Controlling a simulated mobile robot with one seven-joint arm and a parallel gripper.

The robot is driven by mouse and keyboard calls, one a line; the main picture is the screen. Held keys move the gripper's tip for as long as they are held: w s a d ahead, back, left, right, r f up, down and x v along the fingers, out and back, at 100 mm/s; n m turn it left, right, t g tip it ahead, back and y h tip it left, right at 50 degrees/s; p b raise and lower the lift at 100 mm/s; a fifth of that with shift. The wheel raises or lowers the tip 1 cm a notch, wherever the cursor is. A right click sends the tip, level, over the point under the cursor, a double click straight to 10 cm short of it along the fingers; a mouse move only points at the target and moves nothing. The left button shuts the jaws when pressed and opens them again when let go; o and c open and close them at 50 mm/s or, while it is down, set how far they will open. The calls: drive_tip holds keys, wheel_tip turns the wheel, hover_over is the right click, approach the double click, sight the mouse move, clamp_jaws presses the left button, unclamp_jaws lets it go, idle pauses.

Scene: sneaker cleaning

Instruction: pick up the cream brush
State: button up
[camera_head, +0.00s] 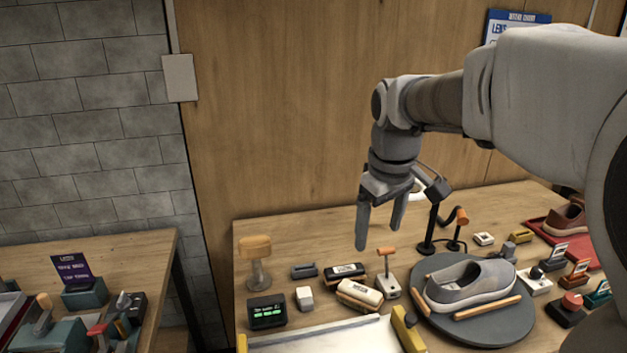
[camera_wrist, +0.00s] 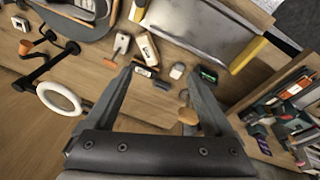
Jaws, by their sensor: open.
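The cream brush (camera_head: 360,293) lies on the wooden table left of the round grey turntable, with a dark block (camera_head: 345,272) just behind it. It also shows in the wrist view (camera_wrist: 148,48), near the top centre, beyond the fingertips. My gripper (camera_head: 378,238) hangs above the back part of the table with its two fingers apart, pointing down. Nothing is between the fingers. In the wrist view my gripper (camera_wrist: 160,74) also shows open, and the brush is clear of both fingers.
A small orange-handled tool (camera_head: 388,285) stands close right of the brush. A grey sneaker (camera_head: 470,283) sits on the turntable (camera_head: 490,330). A white eraser-like block (camera_head: 304,298), a green-lit display (camera_head: 267,312) and a pale tray (camera_head: 325,338) lie left and in front. A black stand (camera_head: 430,235) rises behind.

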drive_tip(key=w+f+n+g, duration=0.1)
drive_tip(key=w+f+n, duration=0.1)
drive_tip(key=w+f, duration=0.45)
drive_tip(key=n+g, duration=0.2)
approach(359, 288)
drive_tip(key=shift+n+y, duration=0.3)
drive_tip(key=f, duration=0.2)
drive_tip(key=f+b, duration=0.2)
drive_tip(key=f, duration=0.1)
drive_tip(key=shift+w+a+f, duration=0.15)
drive_tip(key=shift+a+f, duration=0.15)
drive_tip(key=shift+a, duration=0.05)
drive_tip(key=f, duration=0.3)
drive_tip(key=s+f, duration=0.1)
drive_tip(key=f, duration=0.1)
drive_tip(key=shift+s+d+f+b, duration=0.1)
drive_tip(key=shift+d+b, duration=0.3)
drive_tip(key=shift+f, duration=0.5)
drive_tip(key=shift+r, duration=0.1)
clamp_jaws()
